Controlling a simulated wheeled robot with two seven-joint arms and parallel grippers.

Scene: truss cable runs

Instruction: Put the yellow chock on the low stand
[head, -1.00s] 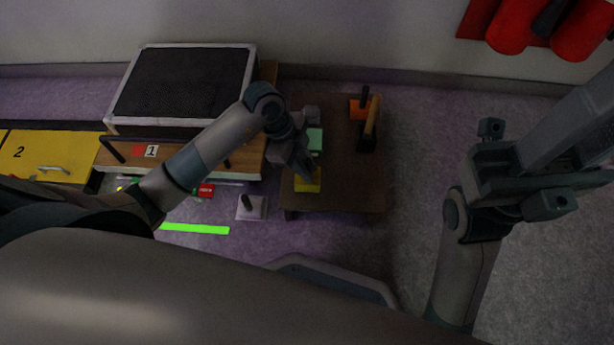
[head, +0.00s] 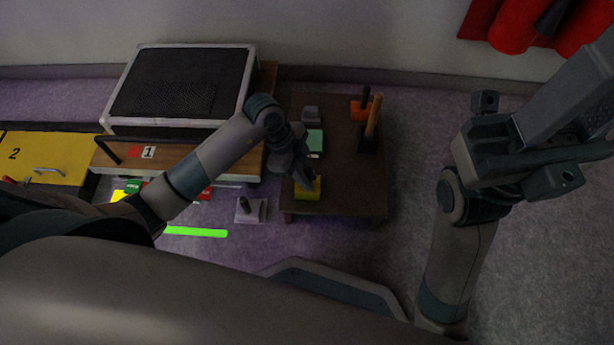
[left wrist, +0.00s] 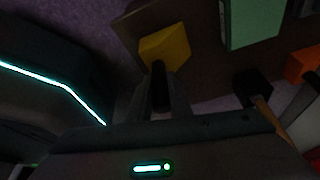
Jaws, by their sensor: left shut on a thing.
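The yellow chock (head: 308,192) is at the near edge of a low dark brown table (head: 345,197). It shows as a yellow block in the left wrist view (left wrist: 166,45). My left gripper (head: 307,180) reaches down over it. In the left wrist view its fingers (left wrist: 160,85) are shut around a dark upright part at the chock's near side. Whether the chock touches the table is hard to tell. My right gripper (head: 525,155) is at the right, clear of the table; its jaws cannot be made out. I cannot tell for sure which surface is the low stand.
A green block (head: 314,140), an orange block with a dark handle (head: 359,112) and a black block with a wooden handle (head: 368,145) stand on the table. A grey plate with a dark peg (head: 249,212) and a bright green strip (head: 196,232) lie left. Floor right is clear.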

